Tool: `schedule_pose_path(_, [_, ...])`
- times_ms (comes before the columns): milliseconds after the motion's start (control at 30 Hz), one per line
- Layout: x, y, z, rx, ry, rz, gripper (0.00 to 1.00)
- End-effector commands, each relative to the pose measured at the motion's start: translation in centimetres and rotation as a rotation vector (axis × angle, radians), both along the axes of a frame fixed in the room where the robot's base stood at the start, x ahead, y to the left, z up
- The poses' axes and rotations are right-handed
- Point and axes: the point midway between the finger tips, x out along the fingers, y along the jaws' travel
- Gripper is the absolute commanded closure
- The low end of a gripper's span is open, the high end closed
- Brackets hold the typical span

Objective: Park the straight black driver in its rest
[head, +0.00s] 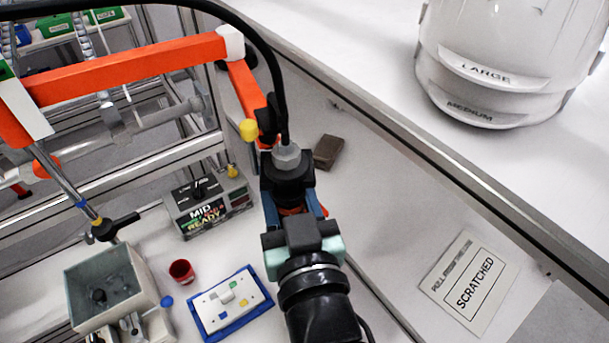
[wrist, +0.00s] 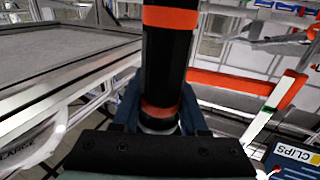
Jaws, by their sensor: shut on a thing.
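The straight black driver (head: 287,181) is in my gripper (head: 294,212), its grey top end toward the orange frame and a black cable running up from it. In the wrist view the driver (wrist: 168,62) shows as a black barrel with orange bands, between the blue fingers of my gripper (wrist: 160,112). Its far end is out of that view. A grey open-topped box (head: 140,275) with a dark round thing inside stands at the lower left of the head view. I cannot tell whether it is the rest.
An orange frame (head: 125,68) with a yellow knob stands close by the driver. A control box reading MID READY (head: 207,203), a red cup (head: 181,271) and a blue-edged plate (head: 230,302) lie left. A brown block (head: 328,151), a SCRATCHED card (head: 470,283) and white shells (head: 510,65) are right.

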Motion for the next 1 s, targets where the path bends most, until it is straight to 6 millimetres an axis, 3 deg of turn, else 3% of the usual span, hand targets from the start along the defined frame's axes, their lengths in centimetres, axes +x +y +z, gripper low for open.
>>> schedule_pose_path(367, [0.4,-0.2,0.0,0.000,-0.001,0.000,1.00])
schedule_pose_path(800, [4.9,-1.7,0.0,0.001,-0.002,-0.002,1.00])
schedule_pose_path(1000, [6.1,-2.0,0.0,-0.001,-0.001,-0.001,1.00])
